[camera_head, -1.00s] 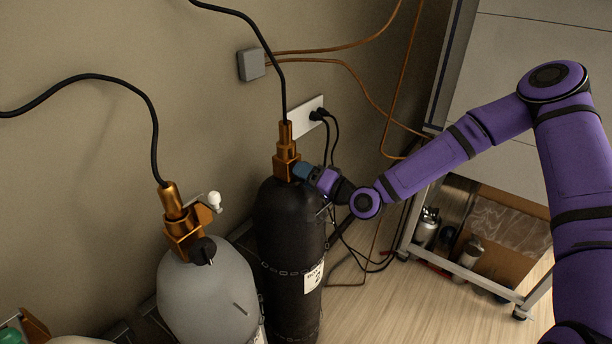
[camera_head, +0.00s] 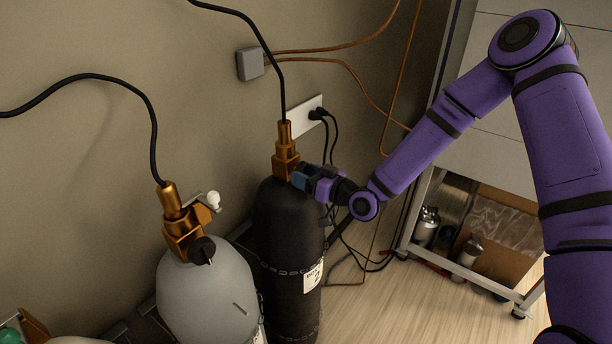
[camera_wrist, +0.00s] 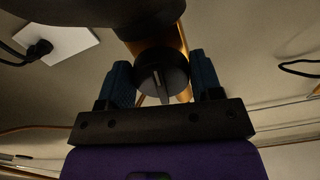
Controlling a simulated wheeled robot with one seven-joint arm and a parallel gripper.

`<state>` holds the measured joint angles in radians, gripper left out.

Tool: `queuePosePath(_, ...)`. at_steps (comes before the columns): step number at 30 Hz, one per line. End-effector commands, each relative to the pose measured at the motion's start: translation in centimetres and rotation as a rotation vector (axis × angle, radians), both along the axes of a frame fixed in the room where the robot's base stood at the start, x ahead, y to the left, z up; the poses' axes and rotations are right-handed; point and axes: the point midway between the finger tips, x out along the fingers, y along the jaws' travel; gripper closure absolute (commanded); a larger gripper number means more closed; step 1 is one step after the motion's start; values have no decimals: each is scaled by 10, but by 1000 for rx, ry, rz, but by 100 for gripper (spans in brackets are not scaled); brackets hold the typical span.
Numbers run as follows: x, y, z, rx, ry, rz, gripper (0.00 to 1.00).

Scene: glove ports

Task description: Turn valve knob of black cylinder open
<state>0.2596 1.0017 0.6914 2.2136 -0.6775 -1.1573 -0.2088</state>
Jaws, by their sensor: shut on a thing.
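The black cylinder (camera_head: 290,232) stands upright by the wall, with a brass valve (camera_head: 285,155) on top and a black hose rising from it. In the wrist view its round black valve knob (camera_wrist: 162,76) sits between the two blue fingers of my gripper (camera_wrist: 162,82). In the head view my gripper (camera_head: 304,178) reaches the valve from the right and hides the knob. The gripper is shut on the knob. The black cylinder's body also shows upside down at the top of the wrist view (camera_wrist: 120,12).
A grey cylinder (camera_head: 205,295) with its own brass valve and black knob (camera_head: 202,250) stands to the left. A wall outlet (camera_head: 308,118) with plugged cords is behind. A wheeled metal cart (camera_head: 470,262) with bottles stands at the right. Chains cross the cylinders.

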Motion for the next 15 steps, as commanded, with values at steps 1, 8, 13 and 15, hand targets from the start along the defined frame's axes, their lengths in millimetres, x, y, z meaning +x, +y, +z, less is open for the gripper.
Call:
queuePosePath(1,1,-1,0,-12,-15,-2,64)
queuePosePath(8,1,-1,0,-48,-60,-2,64)
queuePosePath(13,1,-1,0,-54,-69,-2,64)
queuePosePath(15,1,-1,0,-55,-70,-2,64)
